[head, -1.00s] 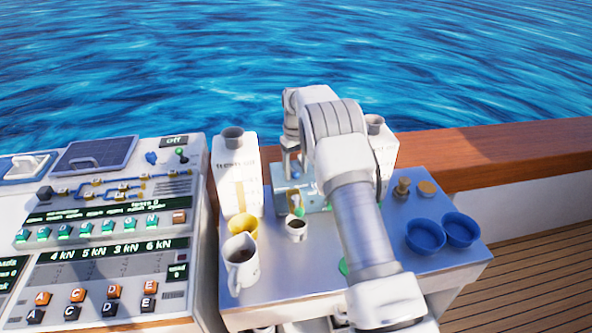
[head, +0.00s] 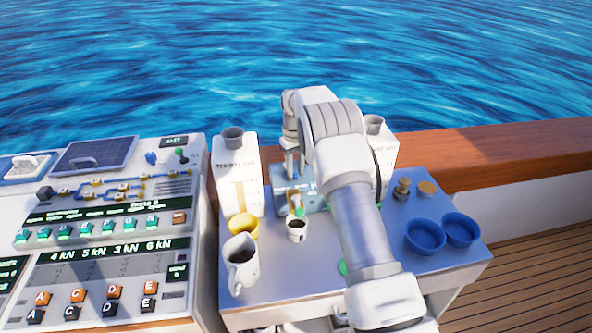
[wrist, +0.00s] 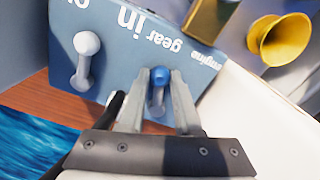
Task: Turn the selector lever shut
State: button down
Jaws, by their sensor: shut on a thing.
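A blue panel box (wrist: 110,50) fills much of the wrist view, with white lettering that includes "gear in". It also shows on the metal table in the head view (head: 283,205), partly behind my arm. A lever with a blue knob (wrist: 159,76) is on the panel, and my gripper (wrist: 160,92) is shut on it, one finger on each side. The lever's lower part is partly hidden between the fingers. A second lever with a pale round knob (wrist: 87,43) stands to the left on the same panel, apart from the gripper. I cannot tell which lever is the selector.
A yellow funnel (wrist: 280,42) lies near the panel's right. On the table stand a white jug (head: 241,265), a yellow cup (head: 243,226), a small cup (head: 297,230) and blue bowls (head: 425,237). White containers (head: 236,175) stand at the back. A console (head: 105,240) is at left.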

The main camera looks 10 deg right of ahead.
jog(key=shift+s+a+m, duration=0.1)
jog(key=shift+a+m, duration=0.35)
jog(key=shift+m, duration=0.55)
jog(key=shift+a+m, duration=0.45)
jog(key=shift+m, duration=0.55)
jog(key=c, duration=0.6)
grip_release()
notch_tip(320, 180, up, 18)
jog(key=p, duration=0.1)
jog(key=shift+f, duration=0.25)
jog(key=shift+r, duration=0.1)
